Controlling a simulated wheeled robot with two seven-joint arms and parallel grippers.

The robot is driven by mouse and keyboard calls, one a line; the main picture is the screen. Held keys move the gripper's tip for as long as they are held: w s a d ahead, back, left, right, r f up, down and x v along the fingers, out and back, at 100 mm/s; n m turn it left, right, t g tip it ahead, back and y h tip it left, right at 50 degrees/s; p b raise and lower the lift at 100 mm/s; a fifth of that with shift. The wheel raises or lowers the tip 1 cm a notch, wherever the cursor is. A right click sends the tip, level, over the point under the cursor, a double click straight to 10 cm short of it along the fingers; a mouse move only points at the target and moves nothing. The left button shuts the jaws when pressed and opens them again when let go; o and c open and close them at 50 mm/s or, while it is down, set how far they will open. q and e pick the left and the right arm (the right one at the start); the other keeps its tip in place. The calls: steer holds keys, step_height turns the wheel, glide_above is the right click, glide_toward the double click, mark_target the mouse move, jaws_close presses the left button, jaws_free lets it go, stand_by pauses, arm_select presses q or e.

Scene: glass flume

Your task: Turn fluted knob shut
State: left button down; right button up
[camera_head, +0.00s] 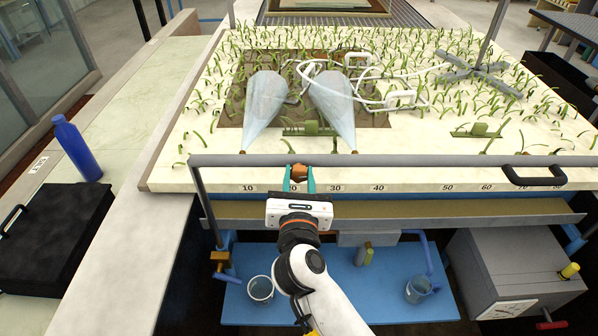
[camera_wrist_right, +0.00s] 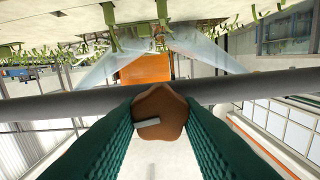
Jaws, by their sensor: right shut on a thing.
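The fluted knob (camera_head: 299,171) is small and brown, at the front edge of the planted bed, near the ruler marks 10 to 30. In the right wrist view the knob (camera_wrist_right: 160,108) fills the space between my fingertips and shows a short grey bar on its face. My right gripper (camera_head: 298,180) has teal fingers, one on each side of the knob, and is shut on it. The fingers also show in the right wrist view (camera_wrist_right: 160,118). The knob's mount is hidden behind it. My left gripper is not in view.
A grey rail (camera_head: 420,160) crosses just by the knob, with a black handle (camera_head: 534,181) at right. Two clear cones (camera_head: 265,97) lie on the planted bed (camera_head: 420,178) behind. Below are a blue shelf (camera_head: 385,300) and a bucket (camera_head: 261,289). A blue bottle (camera_head: 77,148) stands left.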

steer(key=n+p, duration=0.5)
steer(key=shift+a+r, duration=0.1)
steer(key=shift+r, duration=0.15)
steer(key=n+p, duration=0.2)
steer(key=n, duration=0.1)
steer(key=shift+f, duration=0.15)
steer(key=n, duration=0.2)
steer(key=shift+f+n, duration=0.15)
steer(key=shift+n, duration=0.25)
steer(key=n, duration=0.5)
steer(key=shift+a, duration=0.1)
steer(key=shift+n, duration=0.3)
steer(key=o, duration=1)
steer(key=shift+c, duration=0.2)
steer(key=shift+s, duration=0.1)
